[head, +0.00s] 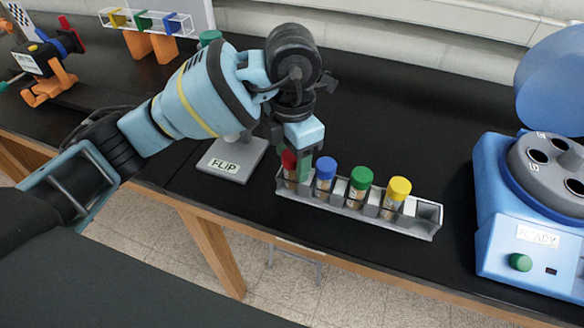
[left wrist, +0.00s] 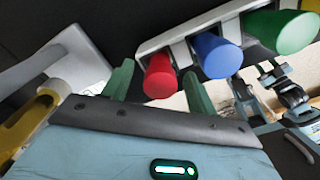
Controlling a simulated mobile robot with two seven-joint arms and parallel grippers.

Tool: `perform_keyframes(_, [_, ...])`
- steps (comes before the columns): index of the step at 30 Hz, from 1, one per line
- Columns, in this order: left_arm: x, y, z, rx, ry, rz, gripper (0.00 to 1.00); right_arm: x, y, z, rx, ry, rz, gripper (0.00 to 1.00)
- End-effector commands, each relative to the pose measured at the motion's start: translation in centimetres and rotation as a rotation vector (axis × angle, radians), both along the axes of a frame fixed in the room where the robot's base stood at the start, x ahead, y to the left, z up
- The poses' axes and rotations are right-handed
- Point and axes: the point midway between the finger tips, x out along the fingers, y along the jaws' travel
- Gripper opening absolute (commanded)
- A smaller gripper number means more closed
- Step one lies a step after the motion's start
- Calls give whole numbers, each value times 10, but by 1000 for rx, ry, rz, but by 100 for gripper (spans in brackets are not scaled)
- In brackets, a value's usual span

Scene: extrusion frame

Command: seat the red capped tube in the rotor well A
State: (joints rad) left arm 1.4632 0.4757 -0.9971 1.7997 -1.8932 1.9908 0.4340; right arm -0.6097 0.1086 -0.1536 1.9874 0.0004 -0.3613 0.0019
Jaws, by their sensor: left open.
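The red capped tube (head: 288,162) stands upright in the leftmost slot of a grey rack (head: 325,203). My left gripper (head: 296,166) is above that end of the rack, with its fingers down beside the red cap. In the left wrist view the red cap (left wrist: 160,77) lies between the two open green fingers (left wrist: 160,90), with a gap visible on each side. The blue centrifuge (head: 520,220) stands at the right with its lid raised. Its grey rotor (head: 552,165) shows several dark wells; I cannot read which is A.
Blue (head: 326,172), green (head: 361,178) and yellow (head: 399,188) capped tubes stand in the same rack, right of the red one. A grey stand marked FLIP (head: 228,160) is close by on the left. The black bench between rack and centrifuge is clear.

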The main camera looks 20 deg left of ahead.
Motion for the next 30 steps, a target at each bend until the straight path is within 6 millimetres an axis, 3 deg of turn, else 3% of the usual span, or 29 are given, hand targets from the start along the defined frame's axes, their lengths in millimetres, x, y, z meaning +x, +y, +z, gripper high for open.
perform_keyframes(10, [0,0,-7,-1,-3,0,58,8,0,5,1,-19,0,36])
perform_keyframes(21, [0,0,-7,-1,-3,0,11,7,0,4,-1,-14,2,36])
perform_keyframes(30, [1,0,-1,-1,-4,0,10,2,-2,1,-4,-5,5,36])
